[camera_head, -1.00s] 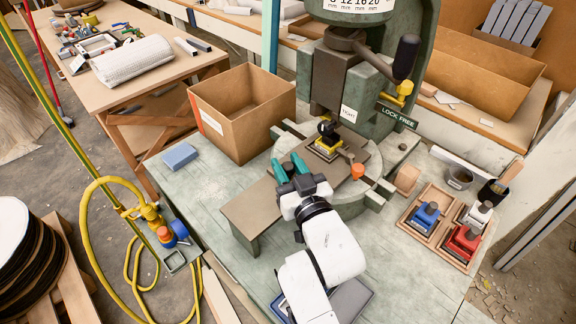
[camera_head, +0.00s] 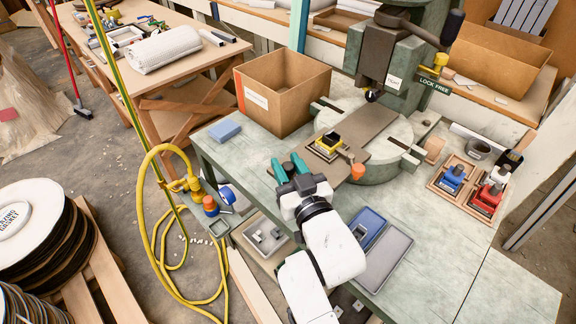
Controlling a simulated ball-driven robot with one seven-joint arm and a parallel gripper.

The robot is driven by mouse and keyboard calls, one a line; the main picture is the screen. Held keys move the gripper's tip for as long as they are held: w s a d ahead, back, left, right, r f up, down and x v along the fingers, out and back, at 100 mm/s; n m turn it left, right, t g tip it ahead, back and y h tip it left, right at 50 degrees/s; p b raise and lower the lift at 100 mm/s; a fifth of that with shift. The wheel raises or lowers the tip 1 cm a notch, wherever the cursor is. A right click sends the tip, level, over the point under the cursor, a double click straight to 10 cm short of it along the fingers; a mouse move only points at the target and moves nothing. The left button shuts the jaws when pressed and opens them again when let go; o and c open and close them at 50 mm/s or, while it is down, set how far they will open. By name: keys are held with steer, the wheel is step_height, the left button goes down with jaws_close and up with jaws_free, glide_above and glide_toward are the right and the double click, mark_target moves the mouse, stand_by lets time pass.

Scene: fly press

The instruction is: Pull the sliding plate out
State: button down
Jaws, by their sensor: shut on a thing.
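The sliding plate (camera_head: 345,160) is brown and lies at the front left of the press's round bed. It carries a yellow and black die block (camera_head: 328,143) and has an orange knob (camera_head: 357,170) at its right corner. My gripper (camera_head: 290,170), with teal fingers, is at the plate's front left edge. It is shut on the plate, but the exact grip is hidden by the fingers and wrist. The press ram (camera_head: 375,90) hangs behind, and the die stands clear in front of it. The brown guide surface (camera_head: 370,118) lies bare below the ram.
A cardboard box (camera_head: 285,105) and blue block (camera_head: 225,130) stand to the left on the green bench. Wooden trays with coloured dies (camera_head: 468,190) are at the right. Shallow grey and blue trays (camera_head: 385,260) lie by my arm. A yellow hose (camera_head: 155,220) lies left.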

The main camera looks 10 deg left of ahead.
steer(key=c, duration=0.9)
jaws_free()
steer(key=shift+s, duration=0.1)
steer(key=v, duration=1)
steer(key=shift+s+d, duration=0.15)
steer(key=shift+s, duration=0.2)
